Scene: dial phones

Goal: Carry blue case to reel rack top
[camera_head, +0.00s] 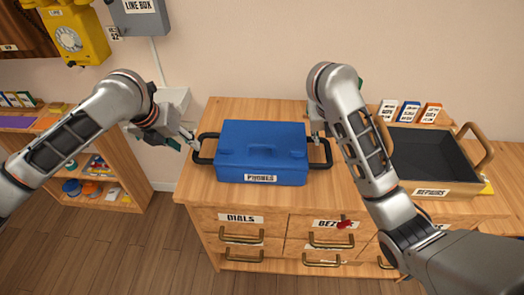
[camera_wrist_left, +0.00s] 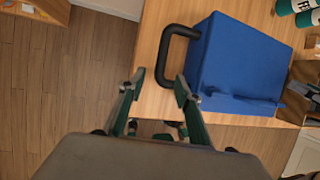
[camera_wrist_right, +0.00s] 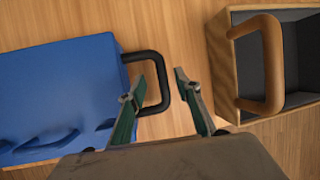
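The blue case (camera_head: 262,150), labelled PHONES, sits on the wooden drawer cabinet with a black handle at each end. My left gripper (camera_head: 189,138) is open and empty at the left handle (camera_head: 203,148). In the left wrist view, the left handle (camera_wrist_left: 168,45) lies just ahead of and between the parted fingertips (camera_wrist_left: 159,84). My right gripper (camera_head: 318,128) is open at the right handle (camera_head: 327,152). In the right wrist view, the outer bar of the right handle (camera_wrist_right: 165,88) runs between the parted fingers (camera_wrist_right: 160,82). I cannot tell which furniture is the reel rack.
A dark-lined REPAIRS crate (camera_head: 430,188) stands right of the case, with card holders (camera_head: 409,111) behind. A low wooden shelf (camera_head: 115,160) stands at the left, with cards and a purple item (camera_head: 20,122) on its top. Open floor (camera_head: 110,240) lies in front.

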